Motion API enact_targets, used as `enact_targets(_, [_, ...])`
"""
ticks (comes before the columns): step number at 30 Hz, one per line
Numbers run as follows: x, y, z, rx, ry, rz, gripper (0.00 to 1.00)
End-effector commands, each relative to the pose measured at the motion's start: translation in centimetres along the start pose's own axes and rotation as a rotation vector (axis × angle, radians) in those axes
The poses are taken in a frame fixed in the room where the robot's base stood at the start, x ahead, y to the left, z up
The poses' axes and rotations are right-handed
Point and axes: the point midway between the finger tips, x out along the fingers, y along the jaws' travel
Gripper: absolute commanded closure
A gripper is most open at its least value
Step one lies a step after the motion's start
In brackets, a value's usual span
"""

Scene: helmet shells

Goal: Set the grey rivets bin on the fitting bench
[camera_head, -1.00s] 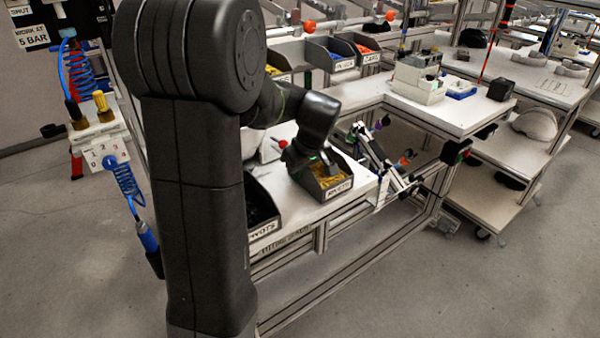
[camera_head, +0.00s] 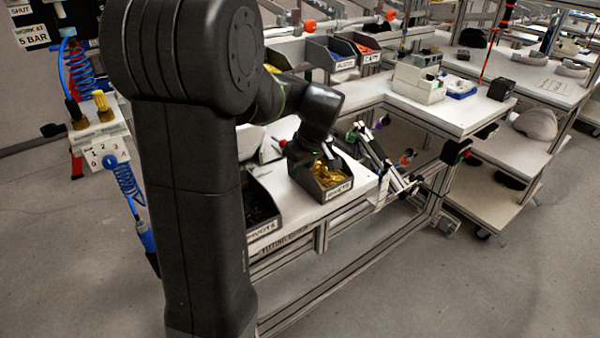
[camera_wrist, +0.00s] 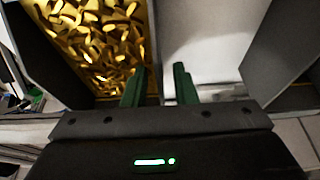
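A grey open bin (camera_head: 338,180) full of gold-coloured pieces sits on the white bench (camera_head: 300,208); its blurred front label appears to read RIVETS. My gripper (camera_head: 313,162) is at the bin's back left, partly hidden by my wrist. In the wrist view, my gripper (camera_wrist: 160,84) has two green fingers spread apart. The bin's thin side wall (camera_wrist: 154,45) shows between them, with the left finger over the gold pieces and the right finger over the white surface. A gap shows between wall and right finger. No label identifies the fitting bench.
A dark bin (camera_head: 261,212), labelled seemingly PIVOTS, stands left of the grey bin; a dark bin wall (camera_wrist: 283,45) is right in the wrist view. A tilted bracket (camera_head: 378,160) is beside the bench end. The right bench (camera_head: 455,115) holds a white box (camera_head: 418,86), with some bare top.

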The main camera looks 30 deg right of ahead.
Motion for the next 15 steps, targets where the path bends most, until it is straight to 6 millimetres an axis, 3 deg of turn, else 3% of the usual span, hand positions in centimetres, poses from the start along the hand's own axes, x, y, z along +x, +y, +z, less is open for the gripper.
enact_targets(9, [-7.0, 0.0, 0.0, 0.0, 0.003, 0.004, 0.75])
enact_targets(15, [-9.4, 0.0, 0.0, 0.0, 0.001, 0.002, 0.75])
